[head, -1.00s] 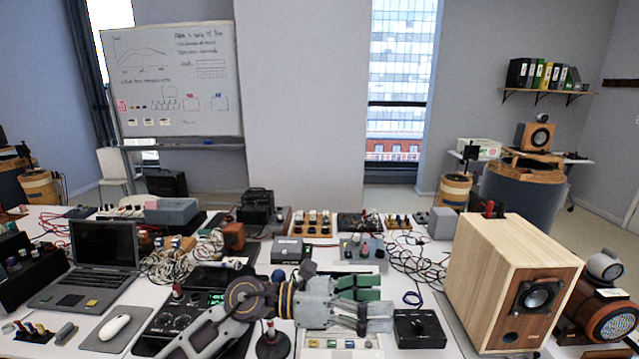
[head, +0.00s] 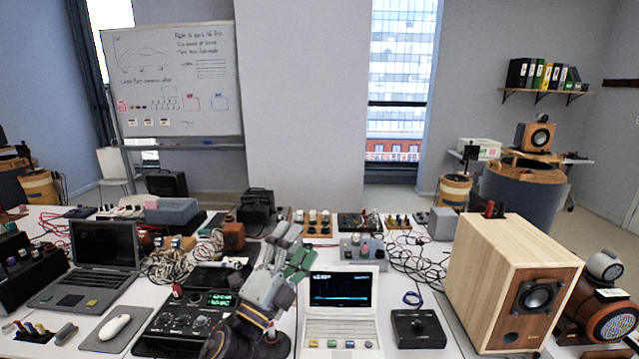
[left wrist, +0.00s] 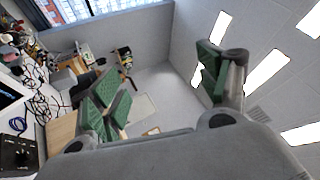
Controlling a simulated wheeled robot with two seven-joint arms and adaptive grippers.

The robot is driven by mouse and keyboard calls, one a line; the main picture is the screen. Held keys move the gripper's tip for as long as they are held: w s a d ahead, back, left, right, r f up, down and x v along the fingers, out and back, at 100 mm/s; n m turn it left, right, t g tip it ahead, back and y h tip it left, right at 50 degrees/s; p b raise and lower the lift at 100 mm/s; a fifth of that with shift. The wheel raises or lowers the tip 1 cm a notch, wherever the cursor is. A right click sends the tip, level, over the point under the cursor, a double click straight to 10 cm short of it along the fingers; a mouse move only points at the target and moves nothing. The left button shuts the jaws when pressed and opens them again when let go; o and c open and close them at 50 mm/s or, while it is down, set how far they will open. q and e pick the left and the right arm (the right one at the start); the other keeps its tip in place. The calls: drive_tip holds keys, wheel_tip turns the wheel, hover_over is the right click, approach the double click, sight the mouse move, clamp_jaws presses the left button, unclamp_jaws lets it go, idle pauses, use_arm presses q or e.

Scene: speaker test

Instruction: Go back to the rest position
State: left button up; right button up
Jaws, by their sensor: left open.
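My left gripper (head: 286,247) rises over the middle of the table in the head view, its green-padded fingers pointing up and slightly right. In the left wrist view the two green-padded fingers (left wrist: 160,88) stand wide apart with nothing between them, and the wall, floor and ceiling lights show beyond. The gripper is open and empty. My right gripper is not in view.
A white device with a lit screen (head: 341,291) stands right of my left arm. A black audio unit (head: 172,322), laptop (head: 92,262) and mouse (head: 114,327) are to the left. A black control box (head: 418,328) and wooden speaker (head: 487,262) are to the right.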

use_arm(q)
drive_tip(key=s+a+f+n+g+y, duration=0.1)
drive_tip(key=a+f+n+g+y, duration=0.2)
drive_tip(key=a+f+n+y, duration=0.55)
drive_tip(key=s+a+f+n+g+y, duration=0.1)
drive_tip(key=a+f+n+g+y, duration=0.15)
drive_tip(key=a+f+n, duration=0.6)
drive_tip(key=s+f+n+g, duration=0.4)
drive_tip(key=s+f+g, duration=0.7)
drive_tip(key=s+f, duration=1)
drive_tip(key=s+f+g, duration=0.2)
drive_tip(key=s+f, duration=0.1)
drive_tip(key=f, duration=3)
drive_tip(key=s+a+f, duration=0.2)
drive_tip(key=s+f, duration=0.7)
drive_tip(key=s, duration=0.2)
drive_tip(key=s+a+f, duration=0.2)
drive_tip(key=s+f, duration=0.8)
drive_tip(key=s, duration=0.1)
drive_tip(key=shift+a+g+y, duration=0.3)
drive_tip(key=shift+g, duration=0.05)
